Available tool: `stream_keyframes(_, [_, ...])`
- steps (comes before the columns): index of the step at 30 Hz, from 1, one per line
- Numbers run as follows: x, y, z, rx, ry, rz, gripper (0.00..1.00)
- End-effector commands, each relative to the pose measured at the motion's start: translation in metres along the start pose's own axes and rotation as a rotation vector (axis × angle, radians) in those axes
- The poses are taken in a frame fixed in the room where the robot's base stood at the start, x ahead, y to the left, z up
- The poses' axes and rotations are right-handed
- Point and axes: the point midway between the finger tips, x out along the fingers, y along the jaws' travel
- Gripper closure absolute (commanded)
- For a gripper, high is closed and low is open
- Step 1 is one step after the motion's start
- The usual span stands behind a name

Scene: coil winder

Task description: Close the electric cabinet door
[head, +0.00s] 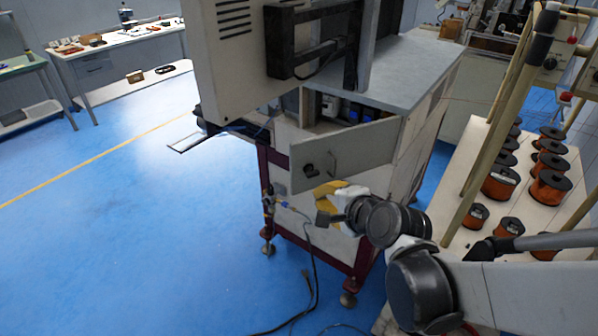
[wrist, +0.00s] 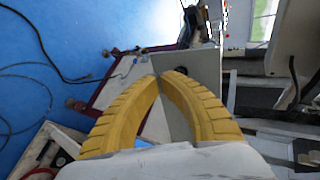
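The electric cabinet door (head: 360,153) is a grey flat panel on the machine's cabinet. It stands open, swung out from the cabinet opening (head: 325,112), where blue and dark electrical parts show. A thin handle and a dark latch are on its face near its left end. My gripper (head: 326,197) has yellow fingers and is just below the door's lower edge, near its handle end. In the wrist view the fingertips (wrist: 161,76) come together with nothing clearly held between them. The door (wrist: 203,68) shows just behind them; whether they touch it cannot be told.
A large beige control box (head: 232,60) on a bracket hangs above the door. A rack with copper wire spools (head: 550,187) stands to the right, close to my arm. Cables (head: 312,270) lie on the blue floor. The floor to the left is clear.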

Motion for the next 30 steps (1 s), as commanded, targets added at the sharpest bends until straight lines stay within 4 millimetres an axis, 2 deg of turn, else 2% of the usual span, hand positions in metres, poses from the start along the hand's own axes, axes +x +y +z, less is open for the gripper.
stream_keyframes(5, [0.011, 0.002, -0.002, -0.033, 0.008, -0.017, 1.00])
stream_keyframes(19, [0.106, -0.001, -0.002, -0.030, 0.007, -0.014, 1.00])
stream_keyframes(24, [0.124, -0.015, -0.001, -0.030, 0.007, -0.014, 1.00])
stream_keyframes(30, [0.132, -0.021, -0.001, -0.030, 0.007, -0.014, 1.00])
